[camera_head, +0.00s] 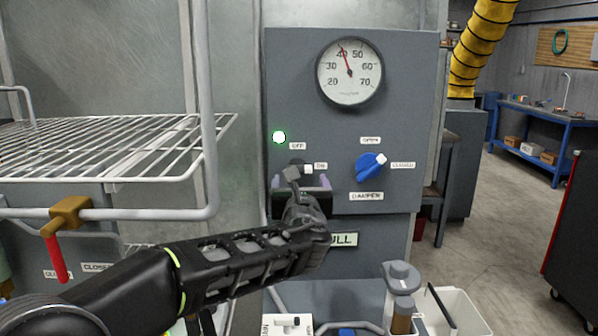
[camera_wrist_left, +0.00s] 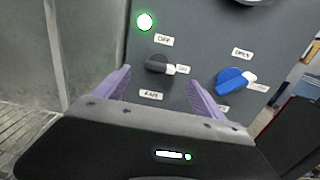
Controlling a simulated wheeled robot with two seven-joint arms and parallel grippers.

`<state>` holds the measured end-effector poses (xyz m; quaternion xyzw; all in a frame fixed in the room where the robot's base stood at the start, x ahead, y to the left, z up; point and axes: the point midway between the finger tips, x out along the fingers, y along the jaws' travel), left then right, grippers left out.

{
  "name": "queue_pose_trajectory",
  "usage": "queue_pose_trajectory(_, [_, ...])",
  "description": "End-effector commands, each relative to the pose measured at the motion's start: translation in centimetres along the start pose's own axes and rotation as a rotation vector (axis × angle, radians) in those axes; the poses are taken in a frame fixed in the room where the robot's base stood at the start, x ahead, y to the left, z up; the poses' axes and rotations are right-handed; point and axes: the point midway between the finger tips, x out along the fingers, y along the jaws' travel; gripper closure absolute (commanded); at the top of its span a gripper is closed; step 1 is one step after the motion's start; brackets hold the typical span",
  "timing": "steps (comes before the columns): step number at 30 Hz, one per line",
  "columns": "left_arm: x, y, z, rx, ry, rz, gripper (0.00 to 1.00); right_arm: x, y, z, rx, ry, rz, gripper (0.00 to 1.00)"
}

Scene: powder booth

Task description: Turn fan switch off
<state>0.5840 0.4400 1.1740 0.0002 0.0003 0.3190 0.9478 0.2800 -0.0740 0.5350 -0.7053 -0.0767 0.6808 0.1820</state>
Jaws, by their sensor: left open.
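The fan switch is a black rotary knob (camera_head: 297,163) with a white tip on the grey control panel. It also shows in the left wrist view (camera_wrist_left: 157,64), where its white tip points right at the ON label; an OFF label is above it. A green lamp (camera_head: 279,137) glows at upper left of the knob. My left gripper (camera_head: 301,182) is open, with its purple fingers spread below and to either side of the knob. In the left wrist view the knob shows between and beyond the fingers (camera_wrist_left: 160,80). The gripper partly hides the lower knob area in the head view. My right gripper is out of view.
A blue damper knob (camera_head: 369,166) sits right of the fan switch, its white tip toward CLOSED. A round gauge (camera_head: 350,71) is above. A white bin (camera_head: 460,310) is below right.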

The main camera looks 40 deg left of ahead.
Motion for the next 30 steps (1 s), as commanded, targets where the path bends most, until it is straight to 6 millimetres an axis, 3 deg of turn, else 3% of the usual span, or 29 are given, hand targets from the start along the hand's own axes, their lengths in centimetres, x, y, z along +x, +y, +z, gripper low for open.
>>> queue_pose_trajectory(15, [6.8, 0.0, 0.1, -0.001, 0.0, 0.001, 0.2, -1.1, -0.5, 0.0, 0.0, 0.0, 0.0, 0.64])
queue_pose_trajectory(25, [7.2, 0.0, 0.0, -0.001, 0.0, 0.0, 0.2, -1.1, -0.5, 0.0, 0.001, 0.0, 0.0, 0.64])
queue_pose_trajectory(30, [7.2, 0.0, 0.0, -0.001, 0.0, 0.0, 0.33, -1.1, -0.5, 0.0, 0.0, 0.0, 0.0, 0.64])
